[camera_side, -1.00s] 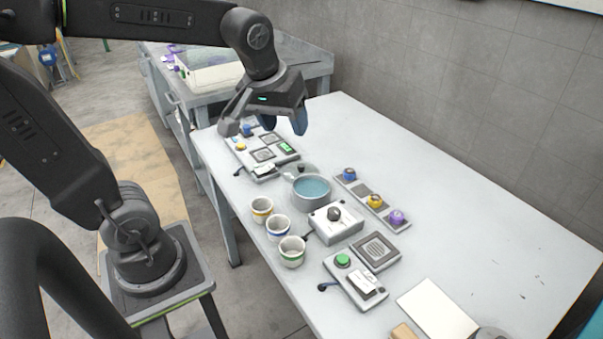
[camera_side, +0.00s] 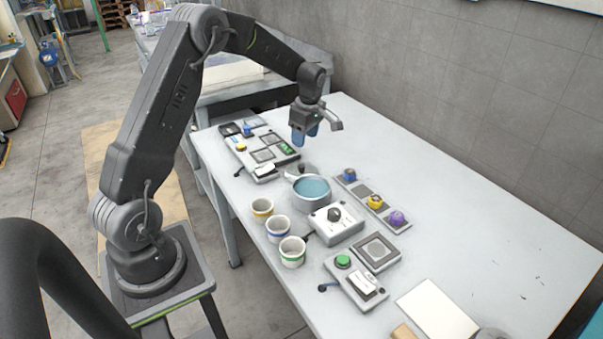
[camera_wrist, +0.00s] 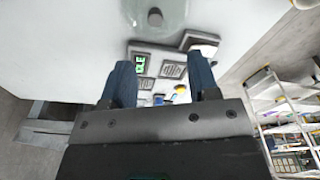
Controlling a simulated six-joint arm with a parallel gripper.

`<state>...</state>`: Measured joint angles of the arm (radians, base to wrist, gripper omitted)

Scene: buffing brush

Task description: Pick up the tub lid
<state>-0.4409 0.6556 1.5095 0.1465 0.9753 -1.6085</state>
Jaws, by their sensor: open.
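The tub lid looks like a pale, see-through disc with a dark knob. In the wrist view, the tub lid (camera_wrist: 156,20) lies at the top edge, partly cut off. In the side view, the dark knob of the lid (camera_side: 304,168) shows on the table just behind the tub (camera_side: 312,192), a grey pot of blue liquid. My gripper (camera_side: 304,138) has blue fingers pointing down and hangs above the table, above and behind the lid. In the wrist view, my gripper (camera_wrist: 160,75) is open with nothing between its fingers.
Button panels (camera_side: 262,152) stand behind the lid. Three cups (camera_side: 278,228) stand front left of the tub. A knob box (camera_side: 334,220) is in front, and a strip of coloured knobs (camera_side: 374,201) is at right. The right side of the table is clear.

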